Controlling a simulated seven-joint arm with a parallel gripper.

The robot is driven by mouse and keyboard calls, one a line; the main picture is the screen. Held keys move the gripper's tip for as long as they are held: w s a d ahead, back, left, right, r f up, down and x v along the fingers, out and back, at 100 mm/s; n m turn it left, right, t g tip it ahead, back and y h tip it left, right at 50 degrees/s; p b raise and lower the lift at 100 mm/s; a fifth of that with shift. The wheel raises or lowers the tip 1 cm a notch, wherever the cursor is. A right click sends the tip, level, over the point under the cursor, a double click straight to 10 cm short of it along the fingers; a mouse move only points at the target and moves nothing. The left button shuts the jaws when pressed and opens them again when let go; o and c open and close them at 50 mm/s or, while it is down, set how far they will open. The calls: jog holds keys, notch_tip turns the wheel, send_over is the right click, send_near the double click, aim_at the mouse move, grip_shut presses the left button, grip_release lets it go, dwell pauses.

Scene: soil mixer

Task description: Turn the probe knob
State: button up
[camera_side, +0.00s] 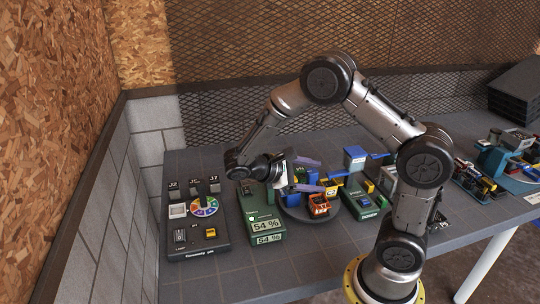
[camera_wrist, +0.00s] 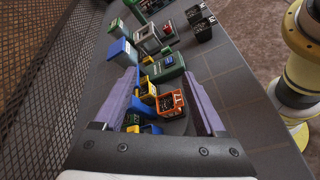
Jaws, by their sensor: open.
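My gripper (camera_side: 322,176) is above the round dark tray (camera_side: 294,212), pointing right, with its two purple fingers spread and nothing visibly held. In the wrist view my gripper (camera_wrist: 160,75) has its fingers on either side of small boxes below. The green device with 54 % displays (camera_side: 262,224) stands left of the tray, partly behind my wrist. A second green device (camera_side: 362,200) is right of the tray; a green device also shows ahead of the fingers in the wrist view (camera_wrist: 166,67). I cannot tell which part is the probe knob.
An orange box (camera_side: 319,206) and several small coloured boxes crowd the tray. A blue box (camera_side: 355,158) stands behind. A dark panel (camera_side: 200,238) with a colour wheel (camera_side: 204,206) and a yellow switch (camera_side: 210,232) is at the left. The table's front is clear.

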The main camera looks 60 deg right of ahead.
jog(key=w+a+r+m+t+y, duration=0.1)
jog(key=w+r+m+t+y, duration=0.15)
jog(key=w+y, duration=0.2)
jog(key=w+a+r+m+t+y, duration=0.1)
jog(key=w+a+r+m+y, duration=0.1)
jog(key=w+m+y, duration=0.3)
jog(key=w+d+r+m+t+y, duration=0.1)
jog(key=w+d+r+m+t, duration=0.2)
jog(key=w+d+r+t, duration=0.35)
jog(key=f, duration=0.3)
jog(key=f+g, duration=0.1)
jog(key=f, duration=0.3)
jog(key=f+g, duration=0.1)
jog(key=f, duration=0.3)
jog(key=shift+s+d+f, duration=0.2)
jog(key=shift+s+f, duration=0.05)
jog(key=shift+s, duration=0.15)
grip_shut()
